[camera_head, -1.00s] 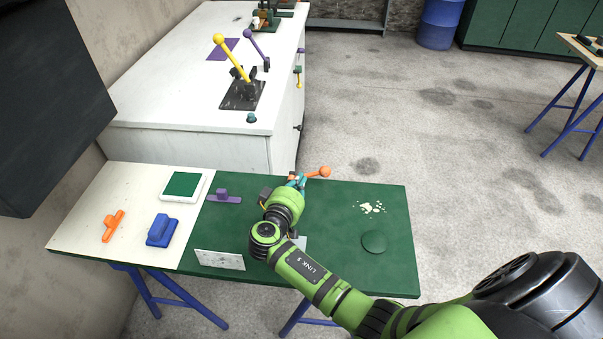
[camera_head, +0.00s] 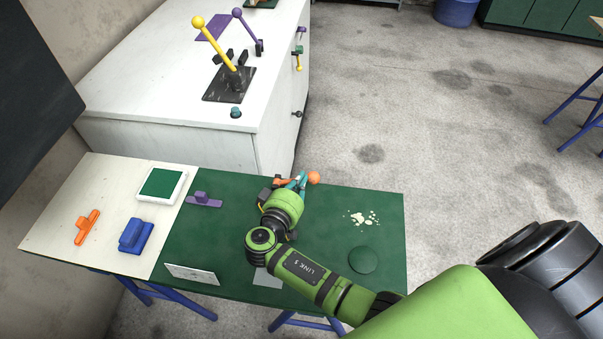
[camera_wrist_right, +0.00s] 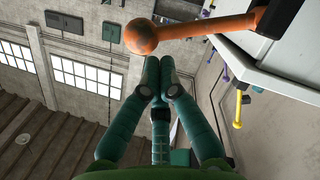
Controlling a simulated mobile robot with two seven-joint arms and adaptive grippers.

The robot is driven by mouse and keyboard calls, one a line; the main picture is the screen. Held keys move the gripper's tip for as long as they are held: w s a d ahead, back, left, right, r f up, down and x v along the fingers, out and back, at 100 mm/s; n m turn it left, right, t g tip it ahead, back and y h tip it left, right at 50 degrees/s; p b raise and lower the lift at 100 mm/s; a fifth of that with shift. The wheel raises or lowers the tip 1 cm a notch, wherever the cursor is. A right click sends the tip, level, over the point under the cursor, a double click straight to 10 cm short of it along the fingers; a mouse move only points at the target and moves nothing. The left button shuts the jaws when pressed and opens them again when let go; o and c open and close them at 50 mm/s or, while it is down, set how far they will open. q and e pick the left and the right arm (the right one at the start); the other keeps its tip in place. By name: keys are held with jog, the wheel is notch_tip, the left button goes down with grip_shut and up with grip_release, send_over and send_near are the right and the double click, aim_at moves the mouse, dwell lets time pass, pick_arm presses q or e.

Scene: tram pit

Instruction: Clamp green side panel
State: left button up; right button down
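An orange ball-ended lever (camera_head: 313,178) stands at the back edge of the green tabletop part (camera_head: 330,270); it shows large in the wrist view (camera_wrist_right: 140,37). My right gripper (camera_head: 300,181) is beside the ball. In the wrist view its teal fingers (camera_wrist_right: 156,76) are drawn together with nothing seen between them, and the ball is just beyond the fingertips. Contact cannot be told. The clamp's base is hidden behind my gripper. I cannot tell which green surface is the side panel. My left gripper is not in view.
A purple handle (camera_head: 204,200), a green square in a white frame (camera_head: 178,197), a blue block (camera_head: 136,235) and an orange handle (camera_head: 87,227) lie at the left. A green disc (camera_head: 363,260) lies at the right. A white cabinet (camera_head: 180,140) with levers stands behind.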

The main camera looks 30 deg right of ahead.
jog(key=f+m+b, duration=0.1)
jog(key=b, duration=0.1)
jog(key=s+d+f+m+y+b, duration=0.1)
jog(key=b, duration=0.2)
jog(key=shift+s+d+f+m, duration=0.1)
jog(key=shift+f+m, duration=0.2)
jog(key=shift+f, duration=0.1)
jog(key=shift+m+y+b, duration=0.3)
jog(key=shift+m+b, duration=0.1)
jog(key=shift+b, duration=0.1)
jog(key=shift+d+m+t, duration=0.15)
jog(key=shift+m+t, duration=0.15)
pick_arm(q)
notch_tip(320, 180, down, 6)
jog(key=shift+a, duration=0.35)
pick_arm(e)
jog(key=shift+r, duration=0.1)
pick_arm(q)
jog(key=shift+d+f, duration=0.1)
pick_arm(e)
jog(key=shift+r, duration=0.1)
